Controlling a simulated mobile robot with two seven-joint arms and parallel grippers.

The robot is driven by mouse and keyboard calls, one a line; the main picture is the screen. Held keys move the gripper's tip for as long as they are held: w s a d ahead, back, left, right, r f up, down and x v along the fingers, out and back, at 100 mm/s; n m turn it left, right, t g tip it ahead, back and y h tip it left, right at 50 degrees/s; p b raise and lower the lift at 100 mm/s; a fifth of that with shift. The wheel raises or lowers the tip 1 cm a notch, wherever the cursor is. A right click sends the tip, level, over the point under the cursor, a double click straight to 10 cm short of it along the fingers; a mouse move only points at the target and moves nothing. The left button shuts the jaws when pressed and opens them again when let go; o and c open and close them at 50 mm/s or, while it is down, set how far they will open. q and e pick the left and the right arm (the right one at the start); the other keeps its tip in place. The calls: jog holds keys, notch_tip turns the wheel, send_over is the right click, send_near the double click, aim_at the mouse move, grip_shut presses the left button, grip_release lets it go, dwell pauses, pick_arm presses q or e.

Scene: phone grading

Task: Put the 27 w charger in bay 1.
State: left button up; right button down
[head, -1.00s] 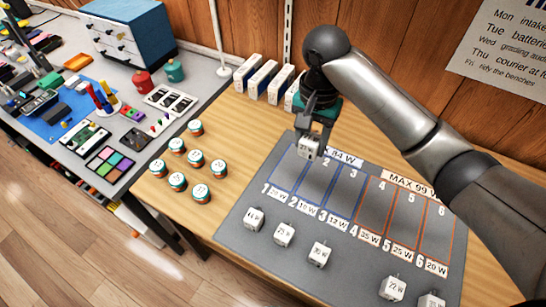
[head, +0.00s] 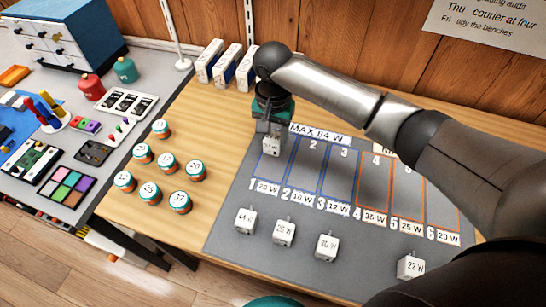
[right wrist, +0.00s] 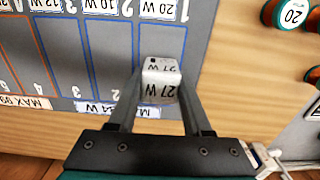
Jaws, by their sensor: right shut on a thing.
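The 27 W charger (head: 270,146), a small white block, is held in my right gripper (head: 270,138), at the back end of bay 1 (head: 268,170). In the right wrist view the gripper (right wrist: 160,95) is shut on the charger (right wrist: 160,88), its "27 W" label facing the camera. Bay 1 (right wrist: 160,38) is a blue-outlined strip on the grey mat, with a "20 W" label at its front. The charger looks roughly upright; I cannot tell whether it touches the mat.
More white chargers, marked 44 W (head: 245,220), 30 W (head: 327,246) and 22 W (head: 410,265) among them, stand along the mat's front. Several round teal-and-white tins (head: 180,200) stand to the left. White boxes (head: 228,65) stand at the back wall. Bays 2 and 3 look empty.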

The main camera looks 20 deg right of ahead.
aim_at(273, 136)
notch_tip(273, 136, down, 6)
jog(key=shift+b, duration=0.85)
jog(key=shift+f, duration=0.1)
jog(key=shift+f, duration=0.1)
jog(key=shift+c, duration=1.7)
grip_release()
notch_tip(273, 136, up, 12)
jog(key=p, duration=0.3)
jog(key=shift+r+p, duration=0.2)
jog(key=shift+p, duration=0.15)
